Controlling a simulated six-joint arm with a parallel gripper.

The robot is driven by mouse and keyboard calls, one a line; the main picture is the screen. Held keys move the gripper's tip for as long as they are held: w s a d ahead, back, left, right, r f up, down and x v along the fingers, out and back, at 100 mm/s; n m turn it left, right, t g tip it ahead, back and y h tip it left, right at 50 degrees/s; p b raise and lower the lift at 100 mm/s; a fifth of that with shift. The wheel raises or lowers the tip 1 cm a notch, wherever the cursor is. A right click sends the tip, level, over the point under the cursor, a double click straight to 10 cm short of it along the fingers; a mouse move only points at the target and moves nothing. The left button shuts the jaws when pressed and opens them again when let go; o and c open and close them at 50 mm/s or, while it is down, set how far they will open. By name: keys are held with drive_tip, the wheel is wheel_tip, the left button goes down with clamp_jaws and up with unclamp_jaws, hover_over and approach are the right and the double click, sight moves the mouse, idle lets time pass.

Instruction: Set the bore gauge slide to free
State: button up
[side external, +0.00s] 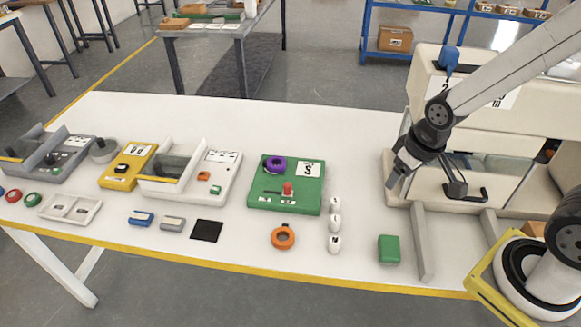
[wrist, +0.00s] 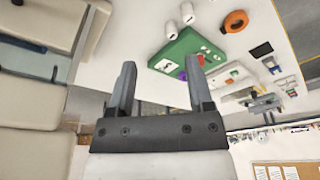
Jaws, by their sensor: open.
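A green board (side external: 270,201) labelled S lies flat at the middle of the table. It carries a purple ring (side external: 275,166) at the back and a red knob (side external: 287,188) by a slot nearer the front; this looks like the bore gauge slide. The small lettering beside the slot is too small to read. The board also shows in the wrist view (wrist: 182,49). My gripper (side external: 393,180) is up to the right of the board, well apart from it, by the large beige machine. In the wrist view its two fingers (wrist: 160,64) are spread with nothing between them.
The beige machine (side external: 395,168) with a black handle (side external: 466,192) stands close to my gripper. White cylinders (side external: 334,222), an orange ring (side external: 283,237) and a green block (side external: 389,249) lie to the front. Yellow (side external: 112,181) and grey fixtures (side external: 42,166) stand left. The table behind the board is clear.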

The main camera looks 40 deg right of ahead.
drive_tip(key=g, duration=0.3)
hover_over(287, 184)
drive_tip(key=f, duration=0.6)
drive_tip(key=s+f, duration=0.1)
drive_tip(key=f, duration=0.2)
drive_tip(key=shift+d+f, duration=0.1)
drive_tip(key=shift+d, duration=0.2)
drive_tip(key=shift+w+a+f, duration=0.3)
drive_tip(key=shift+w+f, duration=0.05)
drive_tip(key=shift+w, duration=0.05)
drive_tip(key=shift+f, duration=3.9)
clamp_jaws()
